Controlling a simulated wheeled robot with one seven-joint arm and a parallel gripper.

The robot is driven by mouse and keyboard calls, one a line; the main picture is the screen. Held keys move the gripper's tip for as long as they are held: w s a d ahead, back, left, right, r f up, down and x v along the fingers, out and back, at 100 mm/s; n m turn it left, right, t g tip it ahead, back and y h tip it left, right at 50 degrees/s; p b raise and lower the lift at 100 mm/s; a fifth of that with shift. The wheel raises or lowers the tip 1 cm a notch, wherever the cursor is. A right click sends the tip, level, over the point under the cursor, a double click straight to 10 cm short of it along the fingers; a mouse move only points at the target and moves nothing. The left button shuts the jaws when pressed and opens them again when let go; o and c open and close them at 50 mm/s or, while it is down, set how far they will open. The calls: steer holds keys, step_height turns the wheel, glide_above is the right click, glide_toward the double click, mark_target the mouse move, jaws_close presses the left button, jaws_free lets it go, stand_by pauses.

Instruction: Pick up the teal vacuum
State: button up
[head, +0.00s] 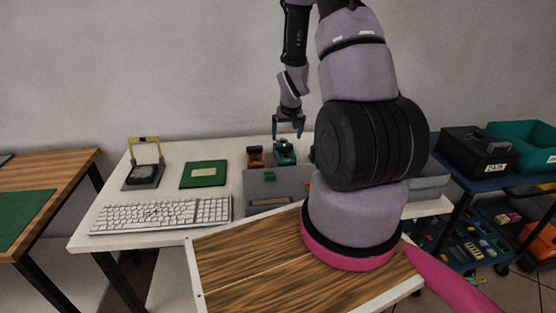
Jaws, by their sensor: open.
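The teal vacuum appears to be the small teal and dark item (285,155) near the back of the white table, with an orange and dark item close on its left. My gripper (287,133) points down with its fingers apart, directly above the teal item in the picture. No held thing shows between the fingers. The remaining height between the fingertips and the teal item, and whether they touch, cannot be told from this view. My arm hides the table to the right of it.
The orange and dark item (256,157) sits beside the teal one. A grey bin (262,190) stands just in front. A white keyboard (162,214), a green board (203,174) and a yellow-handled device (143,172) lie left. Black (470,152) and teal (521,144) crates stand on a right-hand cart.

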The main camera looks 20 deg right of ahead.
mark_target(284, 151)
steer(key=x, duration=1)
steer(key=shift+w+a+f, duration=0.15)
steer(key=shift+f, duration=0.25)
steer(key=c, duration=1.5)
steer(key=shift+r, duration=5.05)
